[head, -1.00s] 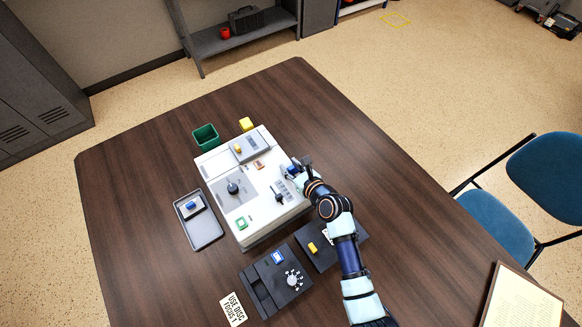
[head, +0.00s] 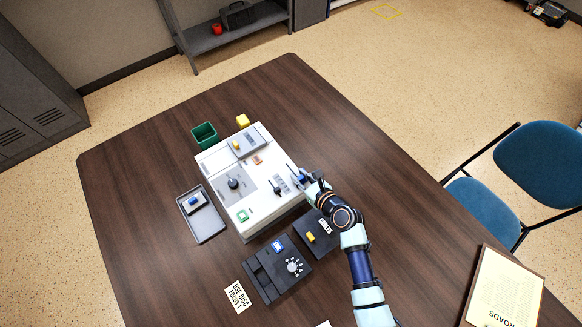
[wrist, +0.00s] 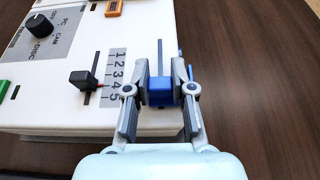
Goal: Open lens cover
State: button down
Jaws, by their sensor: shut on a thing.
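My gripper (wrist: 160,88) is shut on a blue slider knob (wrist: 160,97) near the right edge of the white machine (head: 262,212). The fingers are on either side of the knob, and a dark slot runs from it away from my wrist. The knob sits toward the slot's near end. In the head view my gripper (head: 306,181) is at the machine's right side and partly hides the knob. A grey plate with a yellow knob (head: 236,146) lies on the machine's far end. I cannot tell which part is the lens cover.
A black slider (wrist: 84,77) beside a 1–5 scale (wrist: 117,75) and a black dial (wrist: 39,25) are left of my gripper. A dark box with a yellow knob (head: 311,237), a dial box (head: 262,284), a grey tray (head: 209,231) and a green bin (head: 205,143) stand around the machine.

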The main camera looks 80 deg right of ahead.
jog(key=c, duration=1.2)
grip_release()
jog(key=shift+c, duration=0.2)
jog(key=v, duration=1.2)
